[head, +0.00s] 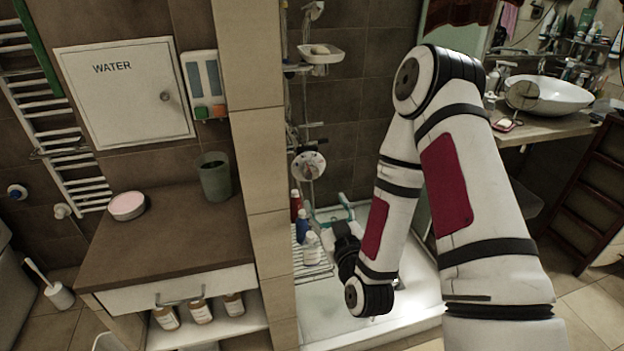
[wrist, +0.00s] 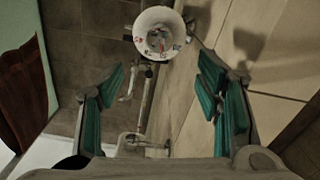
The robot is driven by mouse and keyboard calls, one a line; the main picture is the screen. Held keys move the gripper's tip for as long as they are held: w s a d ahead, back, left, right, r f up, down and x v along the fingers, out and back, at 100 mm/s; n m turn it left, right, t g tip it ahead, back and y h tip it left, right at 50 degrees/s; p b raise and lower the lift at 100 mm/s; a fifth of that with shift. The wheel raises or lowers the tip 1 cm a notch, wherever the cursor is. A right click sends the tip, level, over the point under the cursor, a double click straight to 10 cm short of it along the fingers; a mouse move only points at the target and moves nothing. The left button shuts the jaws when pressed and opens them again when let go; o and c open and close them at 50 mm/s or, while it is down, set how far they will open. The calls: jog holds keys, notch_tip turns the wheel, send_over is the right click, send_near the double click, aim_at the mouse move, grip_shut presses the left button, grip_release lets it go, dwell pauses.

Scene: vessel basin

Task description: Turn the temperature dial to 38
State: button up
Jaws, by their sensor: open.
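The temperature dial (head: 308,166) is a round white disc with small markings, on the tiled shower wall in the head view. It also shows at the top middle of the wrist view (wrist: 158,20), with red and blue marks around its hub. The numbers and the present setting are too small to read. My gripper (head: 331,214) is below the dial in the head view, over the shower tray. In the wrist view my gripper (wrist: 160,88) has its teal fingers wide apart with nothing between them. The dial lies ahead of the fingertips, apart from them.
Several bottles (head: 311,248) stand on a rack beside my gripper. A soap dish (head: 320,53) is above the dial. A tiled pillar (head: 259,160) stands left of the shower. Metal pipework (wrist: 133,84) shows below the dial in the wrist view.

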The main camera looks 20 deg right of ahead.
aim_at(312, 175)
jog(key=w+b, duration=0.3)
jog(key=w, duration=1)
jog(key=shift+w+b, duration=0.3)
jog(key=shift+w, duration=0.05)
jog(key=c, duration=1.2)
